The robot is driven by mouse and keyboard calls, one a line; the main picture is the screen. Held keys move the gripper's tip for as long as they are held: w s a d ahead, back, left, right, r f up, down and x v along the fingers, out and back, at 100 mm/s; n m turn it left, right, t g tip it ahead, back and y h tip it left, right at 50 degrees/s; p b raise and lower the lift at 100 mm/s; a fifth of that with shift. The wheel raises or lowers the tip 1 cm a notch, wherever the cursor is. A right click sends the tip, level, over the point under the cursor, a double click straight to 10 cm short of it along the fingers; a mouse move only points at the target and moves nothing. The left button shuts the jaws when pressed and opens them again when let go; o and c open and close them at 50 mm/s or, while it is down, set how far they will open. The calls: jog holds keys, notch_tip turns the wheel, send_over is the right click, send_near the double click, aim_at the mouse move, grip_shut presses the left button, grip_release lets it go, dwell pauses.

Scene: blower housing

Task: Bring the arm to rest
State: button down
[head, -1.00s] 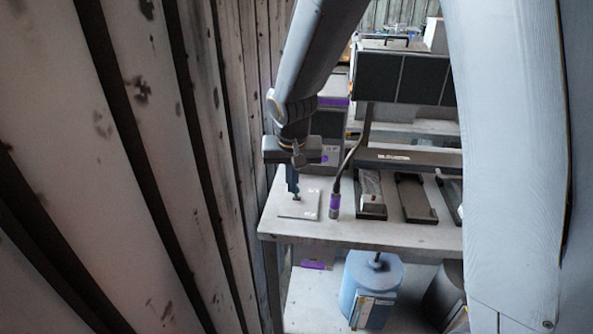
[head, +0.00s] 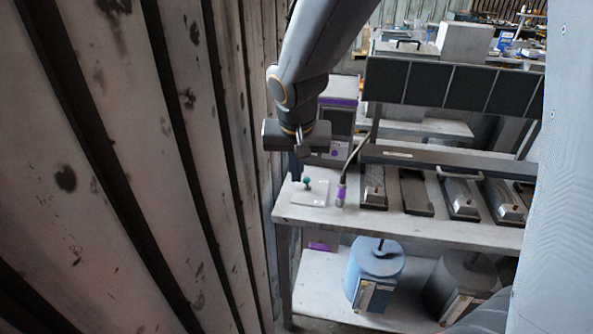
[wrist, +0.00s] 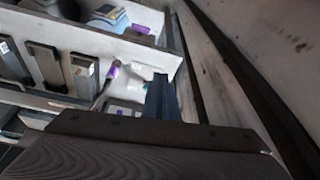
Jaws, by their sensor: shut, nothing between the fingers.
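My gripper (head: 298,172) is shut and empty at the end of my arm. In the head view it hangs over the left end of the workbench (head: 300,216), above and just left of a small teal knob (head: 307,183) on a flat pale plate (head: 309,194). In the wrist view the closed dark fingers (wrist: 162,98) point toward the bench's end. They hide part of the plate there. I cannot tell the exact height of the fingertips over the bench.
A purple-banded cylinder on a cable (head: 341,190) stands just right of the plate. Several dark trays, such as one (head: 415,192), line the bench. A plank wall (head: 150,170) is close on the left. A blue canister (head: 375,272) stands on the lower shelf.

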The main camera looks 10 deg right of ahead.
jog(key=shift+d, duration=0.1)
jog(key=s+d+f+n+g+b, duration=0.1)
jog(key=s+d+f+g+b, duration=0.1)
jog(key=s+d+f+b, duration=0.5)
jog(key=s+d+f, duration=0.3)
jog(key=d+f, duration=0.1)
jog(key=d, duration=0.1)
jog(key=shift+s+n, duration=0.4)
